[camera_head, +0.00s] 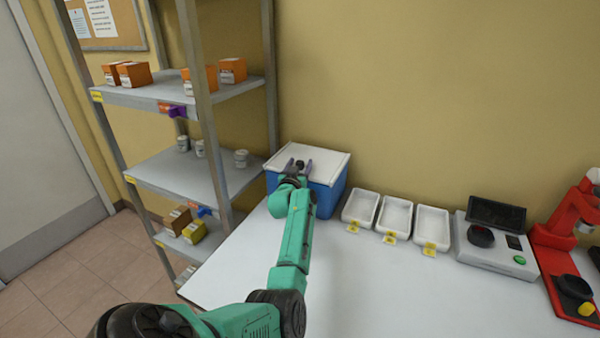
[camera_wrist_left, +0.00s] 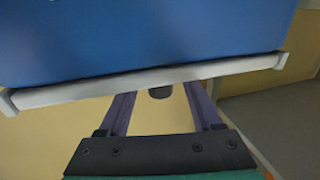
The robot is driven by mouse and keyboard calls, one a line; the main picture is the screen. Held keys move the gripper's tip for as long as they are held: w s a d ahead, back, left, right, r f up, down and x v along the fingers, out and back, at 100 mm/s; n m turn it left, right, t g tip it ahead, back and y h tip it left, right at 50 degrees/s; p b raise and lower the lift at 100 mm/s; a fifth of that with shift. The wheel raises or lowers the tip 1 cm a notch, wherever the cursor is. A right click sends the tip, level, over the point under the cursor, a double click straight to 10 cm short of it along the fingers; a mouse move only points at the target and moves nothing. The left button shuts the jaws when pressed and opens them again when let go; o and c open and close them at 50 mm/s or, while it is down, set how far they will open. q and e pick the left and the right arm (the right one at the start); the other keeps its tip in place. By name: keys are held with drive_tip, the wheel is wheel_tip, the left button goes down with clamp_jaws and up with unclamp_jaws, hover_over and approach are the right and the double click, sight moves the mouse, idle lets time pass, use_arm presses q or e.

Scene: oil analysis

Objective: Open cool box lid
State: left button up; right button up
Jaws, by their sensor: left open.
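The cool box is a blue box (camera_head: 329,203) with a white lid (camera_head: 326,160), on the white table by the shelf. The lid lies flat on it and looks shut. My left gripper (camera_head: 299,165) is at the lid's front edge, its two fingers spread apart. In the left wrist view the blue wall (camera_wrist_left: 150,40) and the pale lid rim (camera_wrist_left: 150,84) fill the top. The open left gripper (camera_wrist_left: 160,92) points at the rim, with a small dark knob (camera_wrist_left: 160,93) between its fingers. I cannot tell whether the fingers touch the lid. My right gripper is not in view.
A metal shelf (camera_head: 180,175) with orange boxes and white jars stands close on the left. Several white trays (camera_head: 397,218) sit right of the box, then a grey device (camera_head: 492,245) and a red device (camera_head: 565,235). The table's front (camera_head: 390,300) is clear.

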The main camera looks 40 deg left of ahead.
use_arm(q)
drive_tip(key=shift+s+r, duration=0.1)
drive_tip(key=shift+r, duration=0.05)
clamp_jaws()
idle(1.3)
